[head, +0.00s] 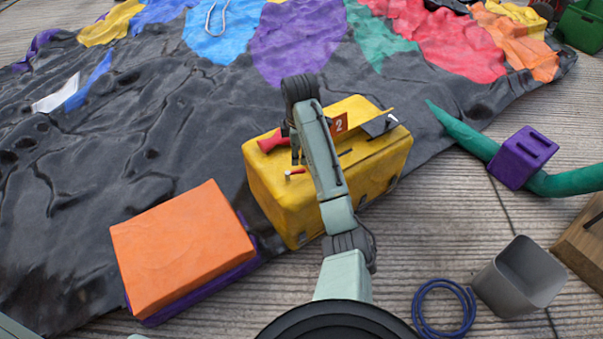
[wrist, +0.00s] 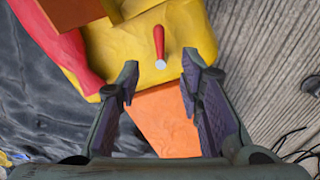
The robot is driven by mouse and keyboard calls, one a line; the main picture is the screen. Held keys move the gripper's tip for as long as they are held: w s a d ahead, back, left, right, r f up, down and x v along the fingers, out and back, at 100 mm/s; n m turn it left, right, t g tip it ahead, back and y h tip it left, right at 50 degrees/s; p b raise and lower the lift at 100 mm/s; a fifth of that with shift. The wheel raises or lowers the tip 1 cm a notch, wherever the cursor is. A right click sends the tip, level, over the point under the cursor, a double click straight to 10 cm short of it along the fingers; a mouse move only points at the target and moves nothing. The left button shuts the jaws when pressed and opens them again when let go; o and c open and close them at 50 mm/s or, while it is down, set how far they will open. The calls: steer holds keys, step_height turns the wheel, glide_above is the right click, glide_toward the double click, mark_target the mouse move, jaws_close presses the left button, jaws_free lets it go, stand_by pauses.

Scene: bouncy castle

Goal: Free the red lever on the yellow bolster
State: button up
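The yellow bolster (head: 270,195) lies at the middle of the head view, partly hidden by my arm. The red lever (head: 297,171) is a small red rod with a pale end, on the bolster's top near its left edge. In the wrist view the red lever (wrist: 158,42) stands against the yellow surface (wrist: 195,35), its pale end toward my gripper. My gripper (wrist: 158,80) is open and empty, with the lever just beyond the fingertips and roughly centred between them. In the head view my gripper (head: 297,155) hangs just above the lever; I cannot judge the exact gap.
A red piece (head: 272,141), a red plate marked 2 (head: 340,123) and a dark grey plate (head: 380,124) are on the bolster. An orange block (head: 180,245) lies at front left. A grey bin (head: 520,277) and blue coil (head: 443,305) are at front right.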

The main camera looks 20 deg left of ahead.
mark_target(298, 171)
steer(key=f, duration=0.3)
steer(key=w+f, duration=0.1)
steer(key=f, duration=0.5)
steer(key=shift+w+a+f, duration=0.15)
steer(key=shift+a, duration=0.2)
jaws_close()
